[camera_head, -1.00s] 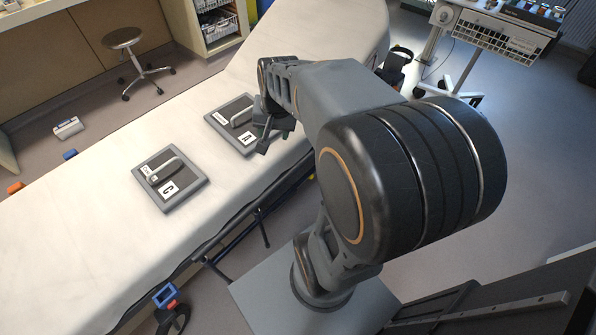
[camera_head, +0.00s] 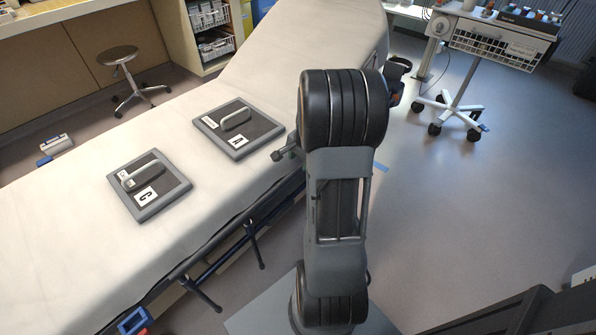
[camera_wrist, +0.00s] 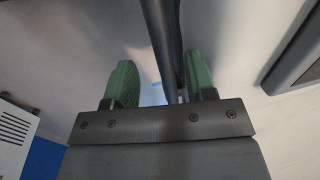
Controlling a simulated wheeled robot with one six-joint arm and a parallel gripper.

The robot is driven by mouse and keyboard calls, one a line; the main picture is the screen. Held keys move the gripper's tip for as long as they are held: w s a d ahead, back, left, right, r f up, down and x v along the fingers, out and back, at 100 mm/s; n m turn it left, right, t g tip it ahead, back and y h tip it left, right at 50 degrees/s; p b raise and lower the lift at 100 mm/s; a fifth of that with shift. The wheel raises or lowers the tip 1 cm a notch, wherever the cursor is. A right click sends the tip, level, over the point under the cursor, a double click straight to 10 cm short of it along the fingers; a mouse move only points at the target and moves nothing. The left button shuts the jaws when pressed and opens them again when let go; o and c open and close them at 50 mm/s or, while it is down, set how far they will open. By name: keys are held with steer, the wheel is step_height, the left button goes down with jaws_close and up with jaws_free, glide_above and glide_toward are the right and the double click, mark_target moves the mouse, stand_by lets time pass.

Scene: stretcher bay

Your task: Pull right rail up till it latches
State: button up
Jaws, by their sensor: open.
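The stretcher (camera_head: 60,235) runs diagonally across the head view under a white sheet. The dark side rail (camera_head: 254,246) sits low along its near edge, below the mattress, with short posts. My arm covers the rail's far part, and my gripper is largely hidden behind it. In the wrist view, my gripper (camera_wrist: 160,65) is open, with a green pad on each side. A dark bar (camera_wrist: 163,35), seemingly the rail, runs between the pads, closer to the right one. I cannot tell whether it touches that pad.
Plate C (camera_head: 180,185) and plate A (camera_head: 262,129), each with a handle, lie on the stretcher. A stool (camera_head: 122,58) stands beyond it. A wheeled cart (camera_head: 500,40) stands at the back right.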

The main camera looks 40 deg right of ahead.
mark_target(298, 169)
steer(key=shift+w+a+f+b, duration=0.1)
steer(key=shift+w+f+b, duration=0.1)
steer(key=shift+f, duration=0.65)
steer(key=shift+w+d+f+b, duration=0.1)
steer(key=shift+w+f+b, duration=0.1)
steer(key=shift+f, duration=0.7)
steer(key=shift+w+a+f+b, duration=0.1)
steer(key=shift+f+b, duration=0.1)
steer(key=shift+f, duration=0.65)
steer(key=shift+c, duration=0.2)
jaws_close()
